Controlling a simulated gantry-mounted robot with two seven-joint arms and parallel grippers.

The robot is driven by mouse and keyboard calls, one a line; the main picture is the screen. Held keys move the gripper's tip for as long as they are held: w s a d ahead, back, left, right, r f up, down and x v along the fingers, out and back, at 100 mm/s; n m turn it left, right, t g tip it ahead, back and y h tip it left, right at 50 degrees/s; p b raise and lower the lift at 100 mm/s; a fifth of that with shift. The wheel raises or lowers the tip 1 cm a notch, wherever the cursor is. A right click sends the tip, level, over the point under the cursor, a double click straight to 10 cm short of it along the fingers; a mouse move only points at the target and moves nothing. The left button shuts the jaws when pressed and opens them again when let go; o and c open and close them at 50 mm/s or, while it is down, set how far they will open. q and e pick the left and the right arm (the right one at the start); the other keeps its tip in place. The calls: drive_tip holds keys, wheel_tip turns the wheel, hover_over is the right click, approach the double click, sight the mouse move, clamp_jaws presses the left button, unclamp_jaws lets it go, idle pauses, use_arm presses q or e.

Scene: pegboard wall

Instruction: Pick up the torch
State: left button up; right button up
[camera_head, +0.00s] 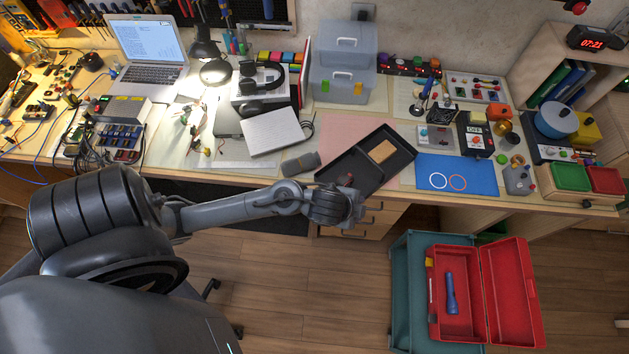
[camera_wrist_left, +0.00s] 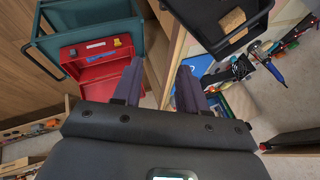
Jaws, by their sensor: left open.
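The torch (camera_head: 451,293) is dark blue and lies lengthwise inside the open red toolbox (camera_head: 514,297), at the lower right of the head view. The toolbox sits on a teal cart (camera_head: 401,300) below the bench. My left gripper (camera_head: 355,208) is by the bench's front edge, beside the black tray and well up and left of the torch. In the left wrist view its two fingers (camera_wrist_left: 158,88) are apart with nothing between them. My right gripper is not in view.
A black tray (camera_head: 345,176) with a tan block (camera_head: 382,151) overhangs the bench front near my left gripper. A blue mat (camera_head: 475,180) lies right of it. The toolbox lid (camera_head: 510,285) stands open on the right. Floor (camera_head: 350,300) left of the cart is clear.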

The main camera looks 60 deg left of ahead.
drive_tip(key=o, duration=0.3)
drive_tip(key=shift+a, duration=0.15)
use_arm(q)
drive_tip(key=s+r+n+g, duration=0.2)
drive_tip(key=s+n, duration=0.5)
drive_tip(key=s, duration=0.6)
drive_tip(key=shift+n+g, duration=0.3)
drive_tip(key=shift+g, duration=0.2)
drive_tip(key=shift+s+d, duration=0.1)
